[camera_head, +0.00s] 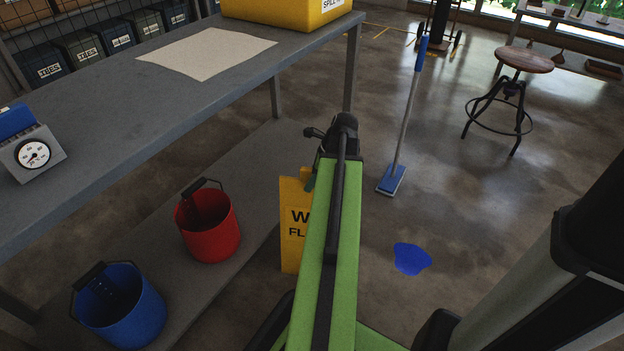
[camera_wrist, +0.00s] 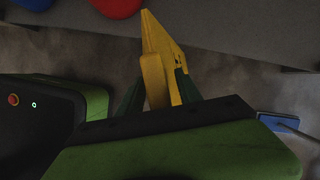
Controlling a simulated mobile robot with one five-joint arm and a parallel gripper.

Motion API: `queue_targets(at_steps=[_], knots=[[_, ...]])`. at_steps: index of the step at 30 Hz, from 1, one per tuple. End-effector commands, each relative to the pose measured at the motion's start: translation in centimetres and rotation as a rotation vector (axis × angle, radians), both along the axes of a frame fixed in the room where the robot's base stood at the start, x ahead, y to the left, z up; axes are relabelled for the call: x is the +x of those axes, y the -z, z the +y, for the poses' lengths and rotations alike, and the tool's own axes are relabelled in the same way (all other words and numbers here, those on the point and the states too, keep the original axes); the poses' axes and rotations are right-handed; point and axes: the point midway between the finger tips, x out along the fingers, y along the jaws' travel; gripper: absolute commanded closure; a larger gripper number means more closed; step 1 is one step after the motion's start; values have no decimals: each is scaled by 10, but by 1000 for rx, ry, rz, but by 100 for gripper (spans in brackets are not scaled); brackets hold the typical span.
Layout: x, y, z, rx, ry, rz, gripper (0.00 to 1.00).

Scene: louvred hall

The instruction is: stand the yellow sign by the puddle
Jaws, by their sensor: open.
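The yellow sign (camera_head: 292,228) with dark lettering stands upright beside the lower shelf's edge, partly hidden behind my green arm. In the wrist view the sign (camera_wrist: 152,45) reaches up between my fingers. My gripper (camera_head: 311,181) is at the sign's top in the head view. In the wrist view my gripper (camera_wrist: 158,84) is open, with one dark green finger on each side of the sign; I cannot tell whether they touch it. The blue puddle (camera_head: 411,259) lies on the floor to the right of my arm, apart from the sign.
A red bucket (camera_head: 208,225) and a blue bucket (camera_head: 122,306) stand on the lower shelf (camera_head: 245,190) at left. A mop (camera_head: 391,181) stands behind the puddle. A stool (camera_head: 524,60) is at back right. Bare floor surrounds the puddle.

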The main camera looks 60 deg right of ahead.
Motion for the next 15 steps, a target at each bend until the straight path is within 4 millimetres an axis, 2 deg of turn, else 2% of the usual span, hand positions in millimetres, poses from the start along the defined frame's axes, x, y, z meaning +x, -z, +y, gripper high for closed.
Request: queue_targets(at_steps=[5,8,15], knots=[[-2,-11,-1,0,0,0,58],[-6,-25,-2,0,0,0,58],[-24,-78,-10,0,1,0,58]])
